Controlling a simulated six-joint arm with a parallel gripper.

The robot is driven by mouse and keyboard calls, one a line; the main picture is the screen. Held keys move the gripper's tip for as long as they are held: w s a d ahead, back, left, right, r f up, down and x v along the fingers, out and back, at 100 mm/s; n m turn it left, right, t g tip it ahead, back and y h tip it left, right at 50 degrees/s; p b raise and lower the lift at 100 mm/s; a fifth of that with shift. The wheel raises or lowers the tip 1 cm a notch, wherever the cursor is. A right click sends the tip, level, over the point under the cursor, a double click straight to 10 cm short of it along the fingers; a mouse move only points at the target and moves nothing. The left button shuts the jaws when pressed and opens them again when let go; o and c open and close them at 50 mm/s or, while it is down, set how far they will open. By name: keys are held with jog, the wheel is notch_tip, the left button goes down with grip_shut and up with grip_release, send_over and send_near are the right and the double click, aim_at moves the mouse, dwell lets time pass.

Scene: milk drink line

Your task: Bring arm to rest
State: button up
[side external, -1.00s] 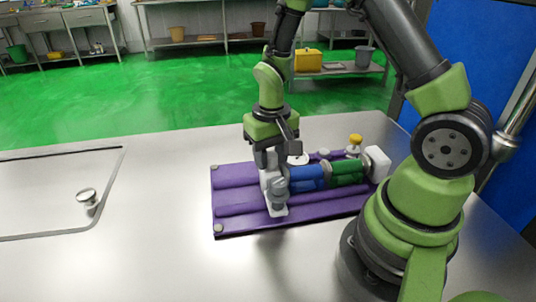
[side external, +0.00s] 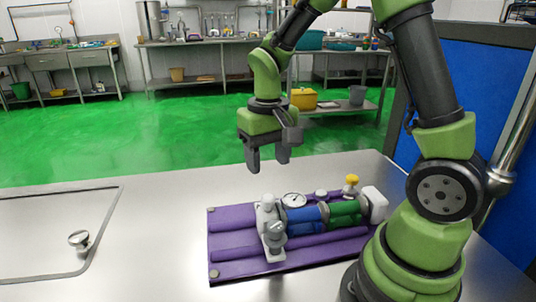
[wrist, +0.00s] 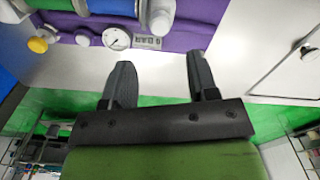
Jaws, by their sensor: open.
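My gripper (side external: 267,165) is open and empty. In the side external view it hangs in the air above and behind the purple board, clear of everything on it. In the wrist view its two fingers (wrist: 158,85) are spread apart, with bare steel table between them. The purple board (side external: 228,268) lies on the table and carries a line of parts: a white-grey fitting (side external: 270,229) at its left, a blue part (side external: 302,216), a green part (side external: 345,212) and a white block (side external: 374,204) at its right. A dial gauge (side external: 293,200) shows behind the blue part.
A yellow knob (side external: 351,181) stands up behind the line. A hatch with a metal knob (side external: 79,240) is set in the table at left. A blue panel (side external: 480,110) stands at right. The table (side external: 150,215) between hatch and board is clear.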

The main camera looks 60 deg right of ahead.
jog(key=shift+r, duration=0.25)
jog(key=shift+r, duration=0.1)
jog(key=s+a+r+t+y, duration=0.1)
jog(key=s+a+r+t, duration=0.2)
jog(key=s+r, duration=0.3)
jog(key=s+a+r+n+t+y, duration=0.1)
jog(key=s+a+r+t, duration=0.2)
jog(key=s+r, duration=0.3)
jog(key=shift+s+a+t, duration=0.25)
jog(key=shift+a+t, duration=0.1)
jog(key=shift+t, duration=0.25)
jog(key=shift+o, duration=0.4)
dwell(0.9)
